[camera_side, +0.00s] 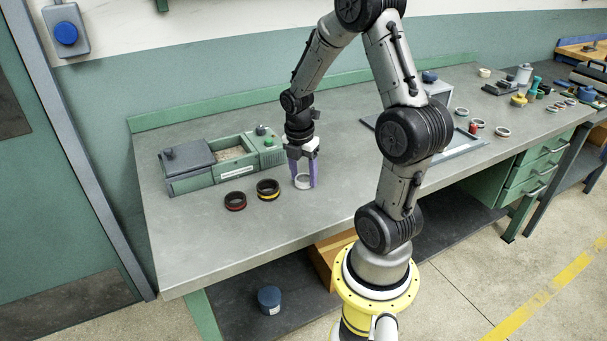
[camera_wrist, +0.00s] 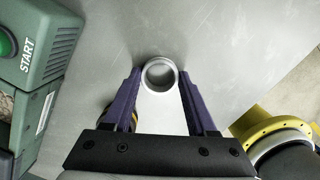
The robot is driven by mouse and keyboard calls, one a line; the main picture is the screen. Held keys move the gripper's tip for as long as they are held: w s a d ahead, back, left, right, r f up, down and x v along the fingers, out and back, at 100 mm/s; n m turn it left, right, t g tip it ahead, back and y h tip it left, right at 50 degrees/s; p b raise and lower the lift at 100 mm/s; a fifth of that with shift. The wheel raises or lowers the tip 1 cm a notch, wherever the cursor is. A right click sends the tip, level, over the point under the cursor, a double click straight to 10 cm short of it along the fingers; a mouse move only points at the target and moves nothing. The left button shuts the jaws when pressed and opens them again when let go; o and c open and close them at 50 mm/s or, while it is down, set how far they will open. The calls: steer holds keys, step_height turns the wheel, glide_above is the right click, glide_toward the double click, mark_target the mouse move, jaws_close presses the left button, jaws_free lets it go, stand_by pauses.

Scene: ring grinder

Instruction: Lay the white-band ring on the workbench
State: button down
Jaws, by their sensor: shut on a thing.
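The white-band ring (camera_side: 303,182) is a pale grey-white ring at the middle of the workbench (camera_side: 330,215) in the side view. My gripper (camera_side: 302,181) points down with its purple fingers on either side of the ring and is shut on it. In the wrist view the ring (camera_wrist: 143,79) sits between the fingertips of my gripper (camera_wrist: 160,77), its round opening facing the camera. The ring is at or very near the bench top; I cannot tell whether it touches.
A dark red-band ring (camera_side: 235,208) and a dark yellow-band ring (camera_side: 268,195) lie to the left. The grinder box (camera_side: 190,184) with a green start button (camera_wrist: 5,42) stands behind them. Bare bench lies in front of my gripper. Several small rings and tools lie far right.

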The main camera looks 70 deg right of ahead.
mark_target(300, 188)
steer(key=shift+f, duration=0.15)
steer(key=shift+c, duration=1)
jaws_free()
step_height(300, 188, up, 11)
steer(key=a, duration=0.1)
steer(key=s+a+r+m+t, duration=0.2)
steer(key=a+m, duration=0.3)
steer(key=a, duration=0.2)
steer(key=s+a+r+m+t+y, duration=0.1)
steer(key=a+r+m+t, duration=0.1)
steer(key=a+m, duration=0.3)
steer(key=s+a+r+m+t, duration=0.2)
steer(key=a+m, duration=0.3)
steer(key=a, duration=0.3)
steer(key=shift+s+a+r, duration=0.3)
steer(key=shift+a+r, duration=0.05)
steer(key=shift+a, duration=0.05)
